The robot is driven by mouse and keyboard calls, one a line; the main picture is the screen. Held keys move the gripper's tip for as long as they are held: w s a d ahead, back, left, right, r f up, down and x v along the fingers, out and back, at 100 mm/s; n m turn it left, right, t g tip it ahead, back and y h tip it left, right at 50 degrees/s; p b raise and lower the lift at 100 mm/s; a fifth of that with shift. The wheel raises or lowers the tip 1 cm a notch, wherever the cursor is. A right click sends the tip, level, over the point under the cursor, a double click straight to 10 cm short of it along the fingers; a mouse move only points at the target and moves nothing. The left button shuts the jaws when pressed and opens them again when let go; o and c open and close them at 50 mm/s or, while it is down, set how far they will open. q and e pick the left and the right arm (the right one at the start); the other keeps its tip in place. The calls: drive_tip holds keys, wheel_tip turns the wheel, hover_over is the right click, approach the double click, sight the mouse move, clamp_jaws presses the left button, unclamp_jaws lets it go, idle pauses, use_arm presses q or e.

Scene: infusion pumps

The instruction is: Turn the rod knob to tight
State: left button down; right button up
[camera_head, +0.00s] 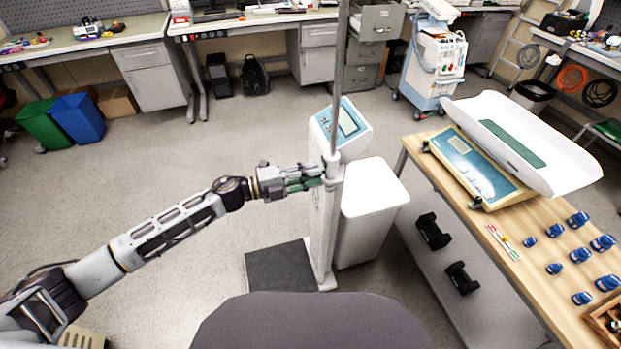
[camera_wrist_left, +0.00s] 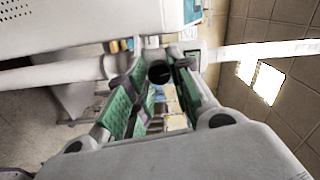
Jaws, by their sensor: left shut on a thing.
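The rod (camera_head: 341,80) stands upright on a white column scale (camera_head: 326,225) with a tilted display head (camera_head: 346,125). My left gripper (camera_head: 318,178) reaches in from the left, its green-padded fingers at the collar where the rod meets the column. In the left wrist view, the dark round rod knob (camera_wrist_left: 159,73) sits between the fingertips, in front of the rod (camera_wrist_left: 60,73), which runs sideways there. The gripper is shut on the knob. In the head view the fingers hide the knob, and its turn angle cannot be told. My right gripper is not in view.
A white bin (camera_head: 372,215) stands right of the column, and a dark platform (camera_head: 280,268) lies at its foot. A wooden table (camera_head: 540,265) at right bears a baby scale (camera_head: 480,170) and several blue weights.

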use_arm(q)
drive_tip(key=shift+m+b, duration=0.45)
drive_tip(key=shift+m, duration=0.65)
drive_tip(key=c, duration=1.3)
unclamp_jaws()
drive_tip(key=shift+o, duration=0.2)
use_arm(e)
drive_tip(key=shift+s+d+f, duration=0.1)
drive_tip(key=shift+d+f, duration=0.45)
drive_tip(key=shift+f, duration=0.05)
use_arm(q)
drive_tip(key=v, duration=1.2)
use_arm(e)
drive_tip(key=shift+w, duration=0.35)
